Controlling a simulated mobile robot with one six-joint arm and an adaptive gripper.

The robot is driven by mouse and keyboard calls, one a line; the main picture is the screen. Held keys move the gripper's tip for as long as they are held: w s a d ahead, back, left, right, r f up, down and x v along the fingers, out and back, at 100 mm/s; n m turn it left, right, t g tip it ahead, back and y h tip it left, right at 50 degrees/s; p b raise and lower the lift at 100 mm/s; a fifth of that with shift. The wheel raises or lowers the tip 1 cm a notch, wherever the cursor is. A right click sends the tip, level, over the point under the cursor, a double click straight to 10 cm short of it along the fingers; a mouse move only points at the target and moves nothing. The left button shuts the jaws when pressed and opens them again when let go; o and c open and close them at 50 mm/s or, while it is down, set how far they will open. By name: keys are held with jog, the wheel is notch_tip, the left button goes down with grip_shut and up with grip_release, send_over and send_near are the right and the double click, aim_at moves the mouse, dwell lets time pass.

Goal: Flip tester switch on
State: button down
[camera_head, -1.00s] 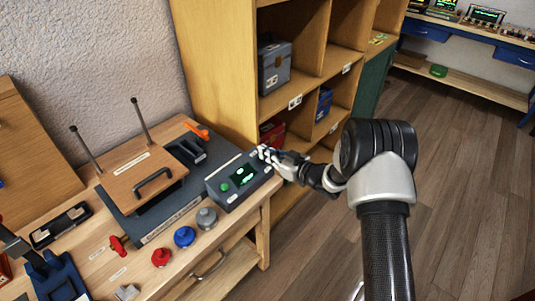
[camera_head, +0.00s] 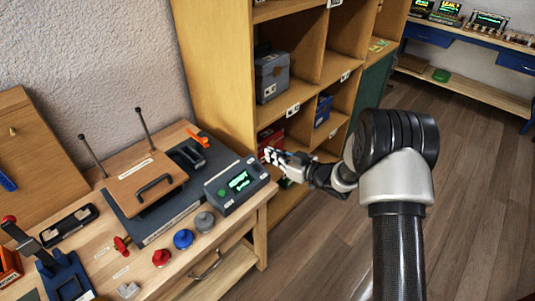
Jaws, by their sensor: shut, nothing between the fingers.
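The tester (camera_head: 232,188) is a dark grey box with a sloped face at the right end of the wooden workbench. Its small screen (camera_head: 239,181) is lit with green text, and a green button or lamp sits left of it. The switch itself is too small to make out for sure. My gripper (camera_head: 270,155) is shut and empty, just right of the tester's upper right corner, with a small gap between them in the picture.
The workbench (camera_head: 107,256) holds a wooden fixture plate (camera_head: 146,181) with two upright rods, and red, blue and grey knobs in front. A wooden shelf unit (camera_head: 215,70) with a grey toolbox (camera_head: 271,76) stands behind my gripper. Open floor lies right.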

jog(key=s+d+r, duration=0.1)
jog(key=s+d+r+p, duration=0.1)
jog(key=s+d, duration=0.1)
jog(key=shift+d+r, duration=0.1)
jog(key=shift+r, duration=0.1)
dwell(0.4)
jog(key=w+d+r+m+t+h, duration=0.2)
jog(key=d+r+m+h, duration=0.1)
jog(key=d+r+h, duration=0.55)
jog(key=s+d+r+m+h, duration=0.3)
jog(key=s+d+r, duration=0.45)
jog(key=r, duration=0.25)
jog(key=s+d+r+m+g+h, duration=0.2)
jog(key=s+m+g, duration=0.1)
jog(key=s, duration=1.1)
jog(key=s+a+f+g, duration=0.1)
jog(key=s+a+g, duration=0.1)
jog(key=s, duration=0.7)
jog(key=s+a+f+m+g+y, duration=0.1)
jog(key=s, duration=0.9)
jog(key=shift+a+f+g, duration=0.2)
jog(key=shift+a+g, duration=0.2)
